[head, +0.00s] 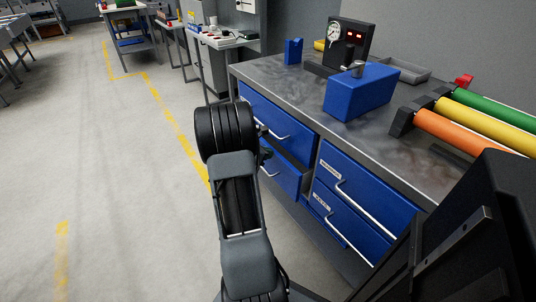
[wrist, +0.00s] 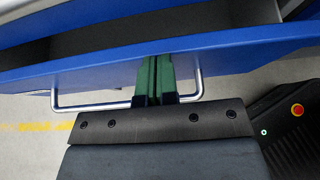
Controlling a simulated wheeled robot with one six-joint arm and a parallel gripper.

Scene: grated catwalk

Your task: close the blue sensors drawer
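In the head view, a blue drawer (head: 287,179) in the lower left of the bench stands pulled out, with a bar handle. Its label is hidden, so I cannot read whether it says sensors. The wrist view shows an open blue drawer front (wrist: 235,48) close up, with the dark drawer inside beyond it and a silver bar handle (wrist: 90,108). My gripper (wrist: 155,62) has its green fingers together, crossing over the handle and reaching the drawer front. I cannot tell whether the tips touch it.
The grey metal bench (head: 290,80) holds a blue box (head: 360,92), a gauge unit (head: 348,42) and coloured rollers (head: 462,130). Other blue drawers (head: 365,190) with small labels are at the right. Open floor (head: 110,190) lies to the left.

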